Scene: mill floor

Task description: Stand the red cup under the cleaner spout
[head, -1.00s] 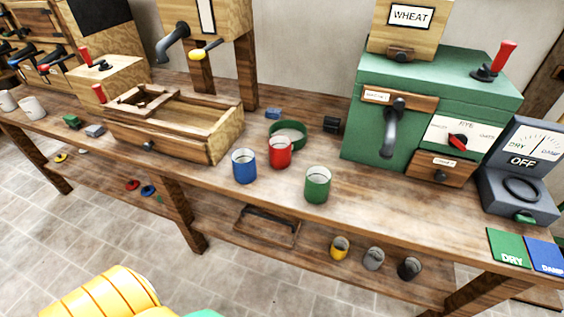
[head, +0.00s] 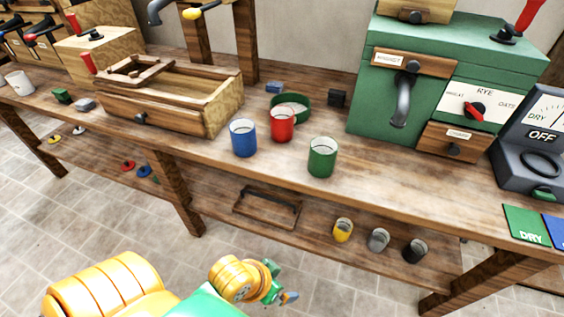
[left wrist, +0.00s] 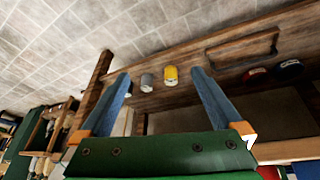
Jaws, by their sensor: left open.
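The red cup (head: 282,126) stands upright on the bench, between the blue cup (head: 243,138) and the green cup (head: 322,158), in front of a green ring-shaped dish (head: 291,106). A grey curved spout (head: 402,98) hangs on the front of the green machine (head: 385,62). Another grey curved piece (head: 157,11) shows at the top left; I cannot tell which is the cleaner spout. My left gripper (head: 288,297) is low in front of the bench, well away from the red cup. In the left wrist view its blue fingers (left wrist: 160,76) are apart and empty.
A wooden box (head: 215,112) stands left of the cups. Yellow (head: 343,229), grey (head: 378,239) and black (head: 415,250) cups stand on the lower shelf. A dial unit (head: 535,160) and green card (head: 526,226) are at the right. Bench right of the green cup is clear.

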